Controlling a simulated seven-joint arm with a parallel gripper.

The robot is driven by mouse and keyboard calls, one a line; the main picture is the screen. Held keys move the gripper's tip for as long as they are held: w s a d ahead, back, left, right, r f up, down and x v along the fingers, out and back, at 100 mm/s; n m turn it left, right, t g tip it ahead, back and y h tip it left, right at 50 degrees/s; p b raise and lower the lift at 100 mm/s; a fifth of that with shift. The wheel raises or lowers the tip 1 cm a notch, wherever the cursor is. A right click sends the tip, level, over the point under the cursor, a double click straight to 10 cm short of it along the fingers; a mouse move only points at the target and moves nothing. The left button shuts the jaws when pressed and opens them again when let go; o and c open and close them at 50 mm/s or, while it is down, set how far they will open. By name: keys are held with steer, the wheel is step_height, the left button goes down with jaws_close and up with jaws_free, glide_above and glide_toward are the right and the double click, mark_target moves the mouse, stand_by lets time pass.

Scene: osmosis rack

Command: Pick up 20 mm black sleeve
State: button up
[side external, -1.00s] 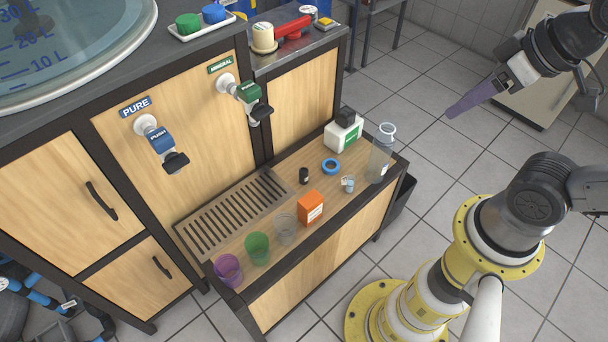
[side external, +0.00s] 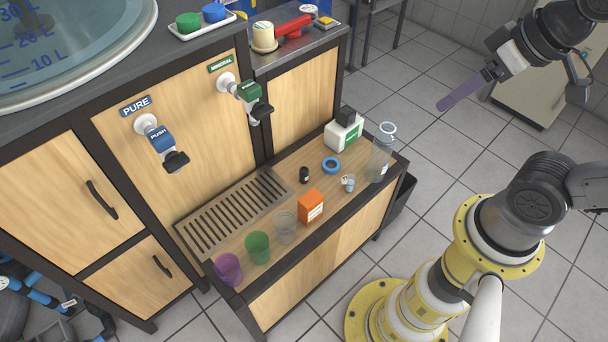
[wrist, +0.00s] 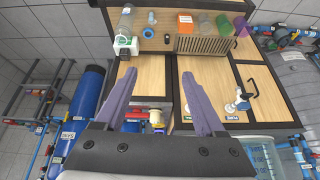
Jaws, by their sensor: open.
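The small black sleeve (side external: 304,175) stands on the wooden shelf, beside the right end of the drain grate and behind the orange box. It also shows small in the wrist view (wrist: 167,38), beyond the fingertips. My gripper (side external: 443,106) is up at the upper right, out over the floor and well away from the sleeve. In the wrist view my gripper (wrist: 158,75) has its two purple fingers spread wide apart with nothing between them.
The shelf also holds an orange box (side external: 311,207), blue ring (side external: 331,165), small grey cup (side external: 348,183), clear bottle (side external: 381,153), white-green box (side external: 344,134), and clear (side external: 286,229), green (side external: 257,248) and purple (side external: 228,269) cups. Taps (side external: 160,143) overhang the grate (side external: 235,213).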

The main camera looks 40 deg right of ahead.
steer(key=w+m+g, duration=0.1)
steer(key=w+m, duration=0.3)
steer(key=w, duration=0.5)
steer(key=m+g, duration=0.4)
steer(key=m, duration=1.3)
glide_above(304, 170)
step_height(304, 170, down, 35)
steer(key=f, duration=0.7)
steer(key=shift+w+f, duration=0.25)
steer(key=shift+w, duration=0.15)
steer(key=shift+s+f, duration=0.2)
steer(key=shift+f, duration=1.35)
steer(key=shift+s+f, duration=0.15)
steer(key=shift+f, duration=1.35)
jaws_close()
